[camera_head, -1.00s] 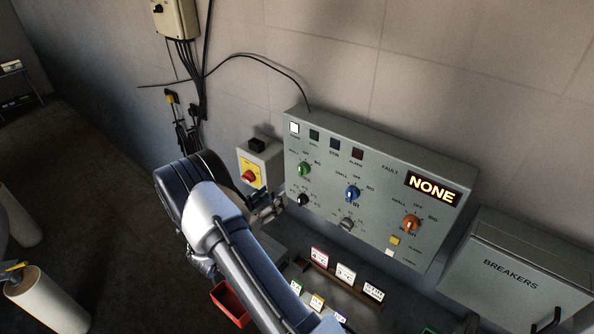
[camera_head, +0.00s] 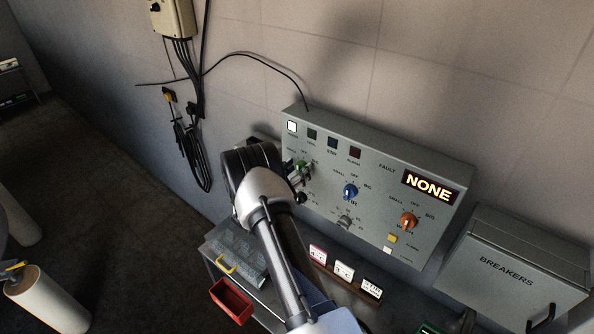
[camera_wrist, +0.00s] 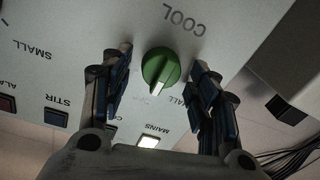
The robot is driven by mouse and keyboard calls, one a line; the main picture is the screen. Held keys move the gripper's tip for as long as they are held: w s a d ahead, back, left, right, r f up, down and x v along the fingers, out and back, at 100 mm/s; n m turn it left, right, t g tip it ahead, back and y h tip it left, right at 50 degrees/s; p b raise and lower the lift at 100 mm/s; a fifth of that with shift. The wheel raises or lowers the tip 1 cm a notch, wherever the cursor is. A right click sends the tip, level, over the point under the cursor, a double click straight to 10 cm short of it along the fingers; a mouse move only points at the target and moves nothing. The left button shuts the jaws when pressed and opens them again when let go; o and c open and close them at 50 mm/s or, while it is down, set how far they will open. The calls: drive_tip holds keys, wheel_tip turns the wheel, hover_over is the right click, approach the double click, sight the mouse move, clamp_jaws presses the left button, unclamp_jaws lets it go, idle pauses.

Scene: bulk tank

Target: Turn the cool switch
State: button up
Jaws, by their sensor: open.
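The cool switch is a round green knob with a raised grip, labelled COOL; it shows in the wrist view (camera_wrist: 160,68) and partly in the head view (camera_head: 300,164). My gripper (camera_wrist: 160,82) is open, with one finger on each side of the green knob in the wrist view. Gaps show between the fingers and the knob, and I see no contact. In the head view my wrist covers the left edge of the control panel (camera_head: 375,165) and hides part of the gripper.
A blue knob (camera_head: 350,192), an orange knob (camera_head: 408,220) and a grey knob (camera_head: 345,222) sit on the same panel. The breakers box (camera_head: 520,265) is to the right. Label cards (camera_head: 344,272) and a red bin (camera_head: 231,302) lie below.

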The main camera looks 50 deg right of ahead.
drive_tip(key=c, duration=1.1)
drive_tip(key=shift+o, duration=0.2)
drive_tip(key=shift+f+m+b, duration=0.15)
drive_tip(key=shift+m+b, duration=0.15)
drive_tip(key=shift+b, duration=0.3)
drive_tip(key=shift+f+m+b, duration=0.1)
drive_tip(key=shift+m+b, duration=0.5)
drive_tip(key=shift+b, duration=0.4)
drive_tip(key=m+b, duration=0.4)
drive_tip(key=b, duration=0.2)
drive_tip(key=shift+s+f+b, duration=0.1)
drive_tip(key=shift+b, duration=0.25)
drive_tip(key=m+b, duration=0.3)
drive_tip(key=b, duration=0.1)
drive_tip(key=shift+h, duration=0.3)
drive_tip(key=shift+m+b, duration=0.7)
drive_tip(key=shift+b, duration=0.05)
drive_tip(key=shift+r, duration=0.2)
